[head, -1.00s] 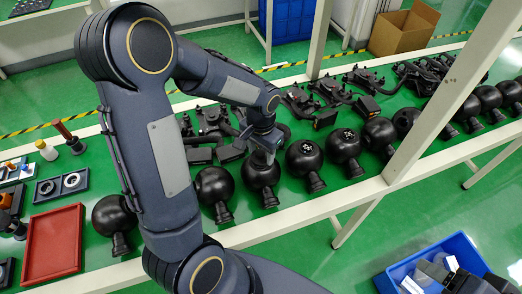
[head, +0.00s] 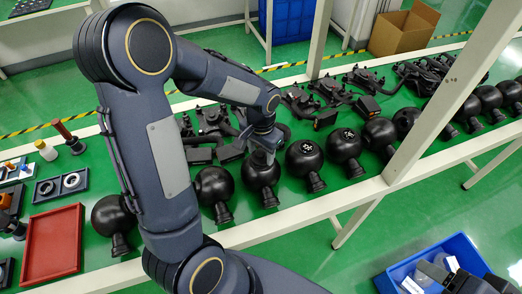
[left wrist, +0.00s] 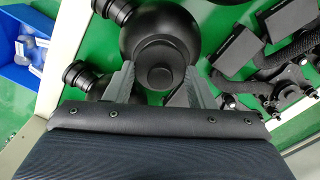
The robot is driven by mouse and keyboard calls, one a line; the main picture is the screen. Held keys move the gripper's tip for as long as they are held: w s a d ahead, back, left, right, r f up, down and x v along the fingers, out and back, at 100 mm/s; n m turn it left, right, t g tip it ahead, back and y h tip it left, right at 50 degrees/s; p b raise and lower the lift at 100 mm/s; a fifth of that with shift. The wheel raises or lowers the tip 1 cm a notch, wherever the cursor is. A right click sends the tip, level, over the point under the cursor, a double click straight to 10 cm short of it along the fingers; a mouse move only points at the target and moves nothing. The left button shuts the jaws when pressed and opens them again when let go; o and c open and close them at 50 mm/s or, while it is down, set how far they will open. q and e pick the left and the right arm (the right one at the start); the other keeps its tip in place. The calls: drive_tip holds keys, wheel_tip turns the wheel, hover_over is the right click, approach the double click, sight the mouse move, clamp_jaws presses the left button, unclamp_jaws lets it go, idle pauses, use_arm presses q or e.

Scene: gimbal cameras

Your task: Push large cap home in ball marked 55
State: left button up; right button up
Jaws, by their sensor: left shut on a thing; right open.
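My left gripper (head: 264,152) points down at the top of a black ball (head: 262,172) in the row on the table. In the left wrist view its two grey fingers (left wrist: 160,82) stand on either side of a round black cap (left wrist: 160,74) at the ball (left wrist: 132,38). The cap lies against the ball's face; I cannot tell how deep it sits. No number 55 is readable on this ball. My right gripper (head: 440,272) appears as a dark grey shape above the blue bin at lower right; its fingers are hard to make out.
More black balls with necks (head: 214,188) line the near side of the green table, close on both sides. Black arm-like assemblies (head: 330,92) lie behind them. A red tray (head: 53,245) is at left. A white post (head: 440,95) stands at right. A blue bin (head: 388,280) holds pale parts.

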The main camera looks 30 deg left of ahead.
sight(261, 153)
use_arm(q)
drive_tip(key=shift+f+b, duration=0.75)
drive_tip(key=shift+f, duration=0.1)
drive_tip(key=o, duration=1)
drive_tip(key=shift+r, duration=0.1)
drive_tip(key=shift+r, duration=0.1)
wheel_tip(261, 153, up, 7)
drive_tip(key=shift+r, duration=0.3)
drive_tip(key=shift+s+r, duration=0.1)
drive_tip(key=s+d+r+n+t+h, duration=0.1)
drive_tip(key=s+d+r+t+h, duration=0.1)
drive_tip(key=s, duration=0.6)
drive_tip(key=s+d+r+n+t+h, duration=0.1)
drive_tip(key=s+d+r+n+t, duration=0.1)
drive_tip(key=s, duration=0.7)
drive_tip(key=shift+r+n+t+h, duration=0.3)
drive_tip(key=shift+r+t+h, duration=0.1)
drive_tip(key=shift+r+t, duration=0.35)
